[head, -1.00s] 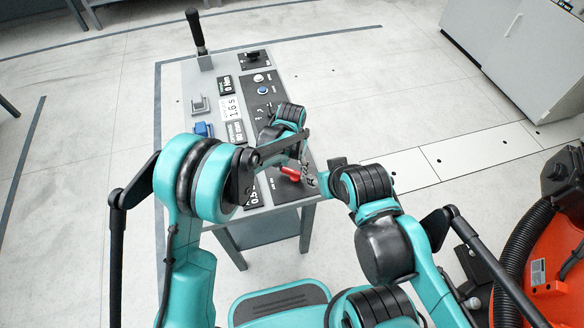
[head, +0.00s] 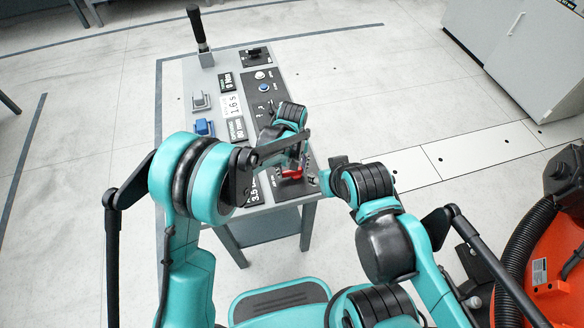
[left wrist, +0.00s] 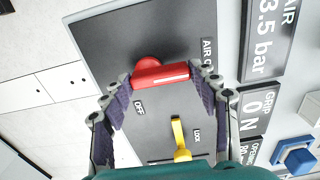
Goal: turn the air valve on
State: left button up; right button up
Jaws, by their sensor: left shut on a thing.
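The red air valve handle (left wrist: 160,75) sits on the dark panel between an OFF label and a partly hidden AIR label in the left wrist view. It lies across the gap between my left gripper's fingertips (left wrist: 163,82). My left gripper is shut on the handle, one finger at each end. In the head view the red handle (head: 291,174) shows near the console's front end, with my left gripper (head: 301,172) over it, partly hidden by my arm. The AIR display (left wrist: 268,30) reads 3.5 bar. My right arm is bent beside the console; its gripper is not clearly visible.
A yellow lever (left wrist: 180,138) marked LOX or similar stands close to the valve. A blue block (head: 204,128) and a black-handled lever (head: 197,30) are farther along the console (head: 175,95). A white cabinet (head: 515,45) stands right; floor between is clear.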

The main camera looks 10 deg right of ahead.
pick_arm(q)
jog(key=shift+s, duration=0.1)
dwell(0.4)
jog(key=o, duration=1.2)
jog(key=shift+c, duration=0.2)
notch_tip(320, 180, up, 12)
